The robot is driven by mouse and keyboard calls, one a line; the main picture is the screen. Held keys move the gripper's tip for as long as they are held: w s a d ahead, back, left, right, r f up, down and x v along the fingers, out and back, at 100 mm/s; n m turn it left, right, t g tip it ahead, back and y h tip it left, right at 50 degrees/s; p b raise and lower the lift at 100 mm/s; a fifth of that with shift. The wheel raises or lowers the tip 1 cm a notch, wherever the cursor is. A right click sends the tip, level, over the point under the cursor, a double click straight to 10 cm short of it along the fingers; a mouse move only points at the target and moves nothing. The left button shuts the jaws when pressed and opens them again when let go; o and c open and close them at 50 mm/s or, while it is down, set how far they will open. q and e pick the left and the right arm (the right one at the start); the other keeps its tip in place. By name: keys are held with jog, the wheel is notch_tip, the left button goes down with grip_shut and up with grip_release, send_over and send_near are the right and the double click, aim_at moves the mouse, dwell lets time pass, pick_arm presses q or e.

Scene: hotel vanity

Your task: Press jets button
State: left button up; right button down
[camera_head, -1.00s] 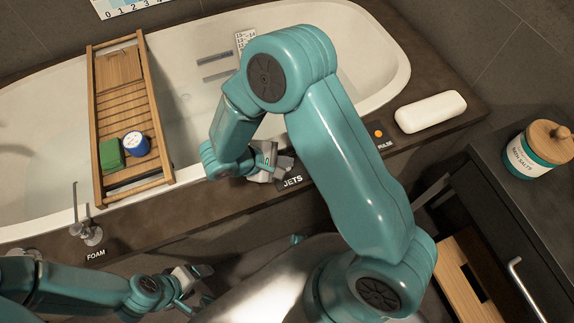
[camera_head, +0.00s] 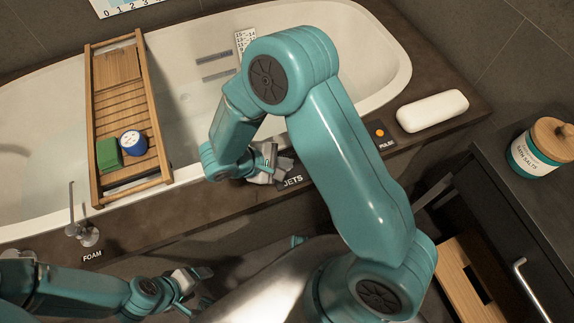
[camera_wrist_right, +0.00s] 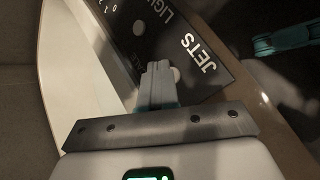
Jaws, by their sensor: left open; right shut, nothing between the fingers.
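The black JETS label (camera_head: 292,181) is on the brown tub ledge, beside my right gripper (camera_head: 272,168). In the right wrist view the JETS lettering (camera_wrist_right: 201,55) is on a dark panel. A pale round button (camera_wrist_right: 175,75) shows beside it, at the right edge of my fingertips. My right gripper (camera_wrist_right: 158,68) is shut and empty, its fingertips over the panel and partly in front of the button. I cannot tell whether they touch it. My left gripper (camera_head: 192,284) is open and empty, low in front of the tub.
The wooden bath tray (camera_head: 160,186) spans the white tub, holding a green block (camera_head: 108,153) and a blue-and-white jar (camera_head: 133,143). An orange PULSE button (camera_head: 380,133) and a white bolster (camera_head: 432,110) are on the ledge at right. A chrome tap (camera_head: 85,234) stands near the FOAM label (camera_head: 92,256).

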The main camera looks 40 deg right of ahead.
jog(key=shift+f, duration=0.25)
jog(key=shift+r, duration=0.15)
dwell(0.4)
jog(key=shift+r, duration=0.65)
jog(key=shift+r+p, duration=1.75)
jog(key=shift+r, duration=0.8)
jog(key=shift+f, duration=0.1)
